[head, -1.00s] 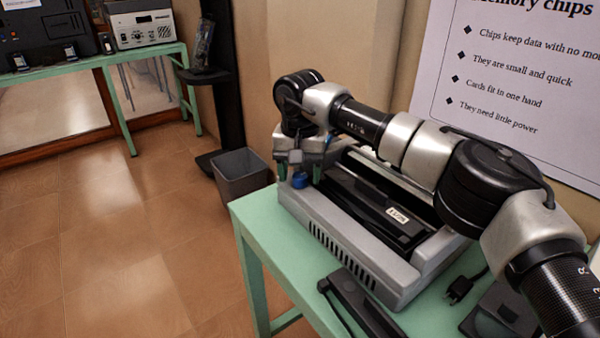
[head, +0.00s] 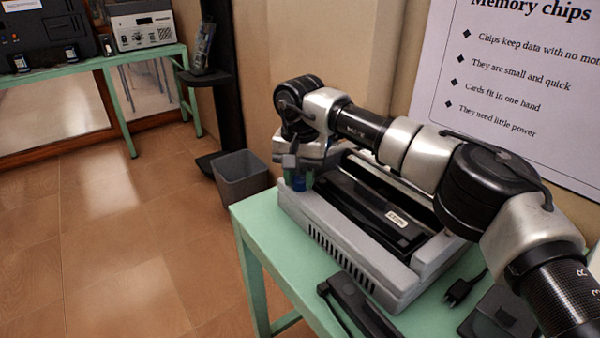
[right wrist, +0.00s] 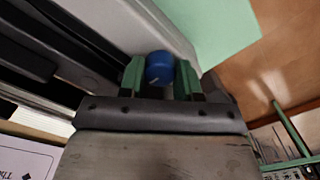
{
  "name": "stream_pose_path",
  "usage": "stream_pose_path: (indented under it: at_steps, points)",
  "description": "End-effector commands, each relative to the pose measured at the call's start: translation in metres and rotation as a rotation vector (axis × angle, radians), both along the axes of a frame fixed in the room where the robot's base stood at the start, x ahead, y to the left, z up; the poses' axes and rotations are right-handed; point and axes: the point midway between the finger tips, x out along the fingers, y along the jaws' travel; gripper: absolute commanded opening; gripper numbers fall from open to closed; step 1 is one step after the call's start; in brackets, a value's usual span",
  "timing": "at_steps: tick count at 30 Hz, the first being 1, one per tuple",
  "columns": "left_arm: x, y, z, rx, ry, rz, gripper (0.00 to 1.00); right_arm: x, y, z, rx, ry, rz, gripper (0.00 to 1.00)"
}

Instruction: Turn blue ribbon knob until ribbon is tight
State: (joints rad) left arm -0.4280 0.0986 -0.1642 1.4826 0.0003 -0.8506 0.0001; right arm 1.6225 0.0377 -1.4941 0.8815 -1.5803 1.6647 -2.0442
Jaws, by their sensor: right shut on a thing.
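The blue ribbon knob (right wrist: 159,66) shows in the right wrist view between the two green fingers of my right gripper (right wrist: 160,78). The fingers are shut on its sides. A small pale mark shows on the knob. In the head view, my right gripper (head: 299,181) is at the left end of a grey machine (head: 345,246) and its fingers mostly cover the knob. The machine has a dark open bay with a black bar (head: 365,203) carrying a white label. I cannot make out the ribbon or how tight it is. My left gripper is out of view.
The machine stands on a green table (head: 262,232). A black device (head: 358,308) lies in front of it, with a black plug (head: 460,290) at right. A grey bin (head: 242,178) stands on the floor beyond the table. A poster (head: 520,100) hangs behind my right arm.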

Motion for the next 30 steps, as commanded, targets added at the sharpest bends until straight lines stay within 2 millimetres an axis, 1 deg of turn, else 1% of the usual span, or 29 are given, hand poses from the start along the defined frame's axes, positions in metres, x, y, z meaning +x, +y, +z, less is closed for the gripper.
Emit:
stream_pose_path:
  at_steps: [1,9,13,21,30]
  points:
    - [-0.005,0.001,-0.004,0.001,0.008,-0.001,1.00,0.000,0.000,0.003,0.000,-0.001,-0.030,0.09]
    - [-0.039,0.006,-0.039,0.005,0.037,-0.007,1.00,0.000,0.000,0.004,0.001,-0.001,-0.260,0.09]
    - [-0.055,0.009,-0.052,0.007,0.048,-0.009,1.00,0.000,0.000,0.003,0.001,-0.001,-0.384,0.09]
    - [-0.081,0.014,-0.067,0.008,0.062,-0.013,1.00,0.001,0.000,0.002,0.000,-0.002,-0.641,0.09]
    - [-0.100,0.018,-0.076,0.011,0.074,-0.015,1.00,0.001,0.000,0.002,0.002,-0.004,-0.927,0.09]
